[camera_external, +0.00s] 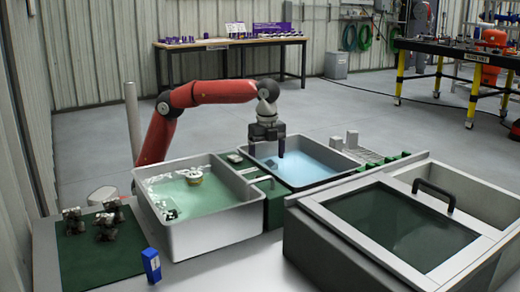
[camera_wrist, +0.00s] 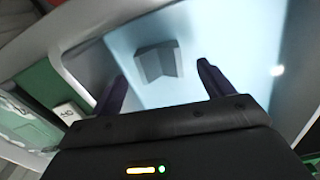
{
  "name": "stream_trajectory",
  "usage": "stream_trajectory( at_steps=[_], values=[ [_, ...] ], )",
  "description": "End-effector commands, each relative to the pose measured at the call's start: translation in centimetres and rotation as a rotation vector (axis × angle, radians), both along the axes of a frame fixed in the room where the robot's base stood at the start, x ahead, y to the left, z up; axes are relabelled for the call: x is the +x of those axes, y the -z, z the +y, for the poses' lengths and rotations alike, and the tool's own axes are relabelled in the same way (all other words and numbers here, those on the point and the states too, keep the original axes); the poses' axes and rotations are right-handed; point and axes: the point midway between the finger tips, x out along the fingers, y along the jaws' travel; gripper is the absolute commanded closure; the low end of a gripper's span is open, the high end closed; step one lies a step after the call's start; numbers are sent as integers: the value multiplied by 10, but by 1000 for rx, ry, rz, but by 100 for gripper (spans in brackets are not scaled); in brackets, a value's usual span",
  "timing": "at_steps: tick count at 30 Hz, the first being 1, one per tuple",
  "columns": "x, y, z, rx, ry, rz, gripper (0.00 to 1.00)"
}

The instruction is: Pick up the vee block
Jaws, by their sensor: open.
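The vee block (camera_wrist: 153,64) is a small dark grey block with a V-shaped face. In the wrist view it sits on the pale blue floor of a tub, ahead of and between my two dark fingers. My gripper (camera_external: 267,153) is open and points down over the right-hand blue tub (camera_external: 333,177) in the external view. Nothing is between the fingers that I can see being touched, and the height gap to the block is hard to judge. I cannot make out the block in the external view.
A grey tub with a green floor (camera_external: 208,232) and a small round part (camera_external: 193,177) stands left of the blue tub. A green mat (camera_external: 92,255) holds several dark metal parts. A blue box (camera_external: 151,265) stands beside it. A lidded grey cabinet (camera_external: 400,226) with a black handle is right.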

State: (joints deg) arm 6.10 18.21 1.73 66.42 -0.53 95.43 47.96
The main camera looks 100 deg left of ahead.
Motion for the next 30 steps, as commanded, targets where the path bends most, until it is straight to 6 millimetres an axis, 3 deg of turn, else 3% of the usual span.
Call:
stream_trajectory(
  at_steps=[10, 20, 30],
  values=[
    [-1, 49, 0, 0, 1, 0, 20],
    [0, 57, 0, 0, 1, -1, 20],
    [0, 57, 0, 0, 0, -1, 63]
  ],
)
